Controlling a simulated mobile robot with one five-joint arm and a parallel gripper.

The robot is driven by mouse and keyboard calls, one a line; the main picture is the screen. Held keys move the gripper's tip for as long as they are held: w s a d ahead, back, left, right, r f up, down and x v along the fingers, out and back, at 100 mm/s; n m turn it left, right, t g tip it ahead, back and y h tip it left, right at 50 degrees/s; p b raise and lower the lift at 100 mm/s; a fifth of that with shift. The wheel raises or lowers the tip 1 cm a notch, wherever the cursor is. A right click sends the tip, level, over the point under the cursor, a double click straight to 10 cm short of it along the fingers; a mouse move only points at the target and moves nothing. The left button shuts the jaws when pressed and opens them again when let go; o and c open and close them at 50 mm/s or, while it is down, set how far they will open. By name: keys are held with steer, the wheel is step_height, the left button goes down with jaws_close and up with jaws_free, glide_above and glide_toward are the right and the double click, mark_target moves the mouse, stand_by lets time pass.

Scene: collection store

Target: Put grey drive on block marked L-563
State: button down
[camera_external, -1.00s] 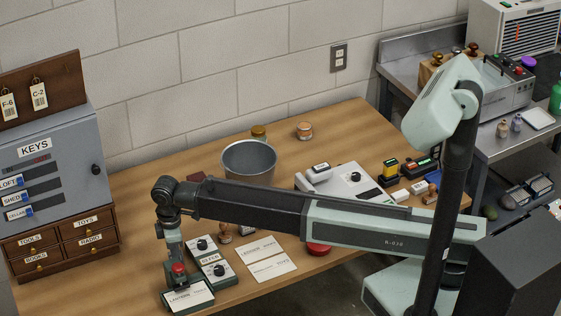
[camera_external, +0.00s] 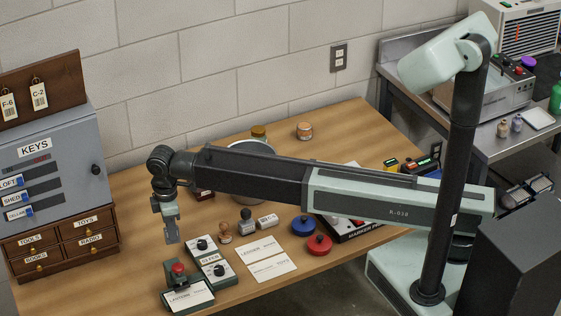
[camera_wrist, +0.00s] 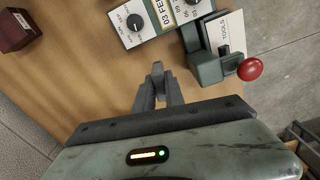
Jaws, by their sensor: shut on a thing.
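My gripper (camera_external: 171,226) points down above the left part of the wooden table. It also shows in the wrist view (camera_wrist: 158,84). Its fingers are close together on a small grey thing (camera_wrist: 157,69), seemingly the grey drive, of which little shows. I cannot read the mark L-563 on anything. A dark red block (camera_external: 203,193) stands on the table behind the gripper, partly hidden by my arm. A dark red block (camera_wrist: 18,29) with a small label, too small to read, is at the top left of the wrist view.
A stamping device with a red knob (camera_external: 178,268) and a dial device (camera_external: 213,260) stand at the front. Stamps (camera_external: 246,221), cards (camera_external: 270,268), a blue pad (camera_external: 304,225) and a red pad (camera_external: 319,245) lie to the right. A drawer cabinet (camera_external: 62,246) stands left. My arm partly hides a metal bucket (camera_external: 251,146).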

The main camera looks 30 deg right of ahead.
steer(key=shift+w+a+n, duration=0.35)
steer(key=shift+n, duration=0.55)
steer(key=w+d+r+p, duration=0.2)
steer(key=w+d, duration=0.8)
steer(key=w, duration=0.2)
steer(key=w+d+r+p, duration=0.2)
steer(key=w+d, duration=0.9)
steer(key=w, duration=0.1)
step_height(320, 180, down, 10)
steer(key=b, duration=1)
steer(key=shift+w+a+f, duration=0.1)
steer(key=shift+w+a, duration=0.05)
steer(key=shift+r, duration=0.3)
steer(key=shift+f, duration=0.25)
steer(key=c, duration=1.4)
jaws_free()
